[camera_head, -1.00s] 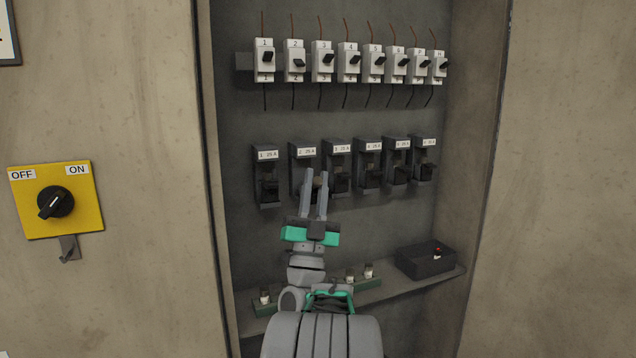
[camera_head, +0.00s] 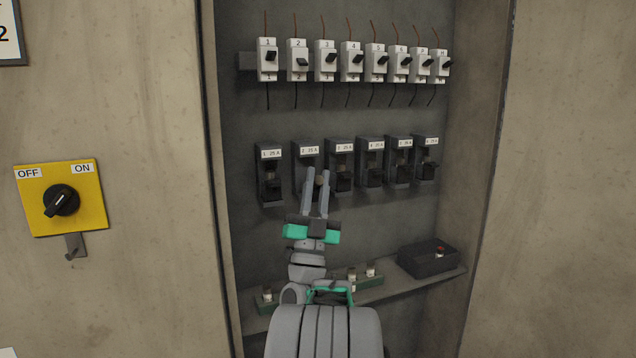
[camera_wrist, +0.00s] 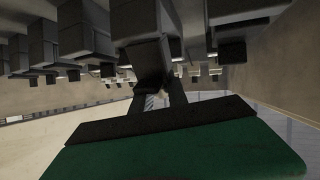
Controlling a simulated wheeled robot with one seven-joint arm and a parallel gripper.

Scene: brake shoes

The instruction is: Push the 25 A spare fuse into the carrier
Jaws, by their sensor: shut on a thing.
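My gripper (camera_head: 316,178) reaches up to the second fuse carrier from the left (camera_head: 309,155), labelled 2 and 25 A. Its two grey fingers are shut on a small brownish piece, which I take for the spare fuse (camera_head: 321,182), at the lower front of that carrier. The fingers hide most of it, so I cannot tell how far in it sits. In the wrist view, the fingers (camera_wrist: 160,95) run up to a dark carrier block (camera_wrist: 148,58), and the fuse is not clearly visible.
Neighbouring carriers (camera_head: 271,175) (camera_head: 341,168) stand close on both sides. A row of numbered breakers (camera_head: 325,62) is above. Below, a shelf has a green rack (camera_head: 371,283) with several fuses and a black box (camera_head: 428,260). The cabinet side walls bound the space.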

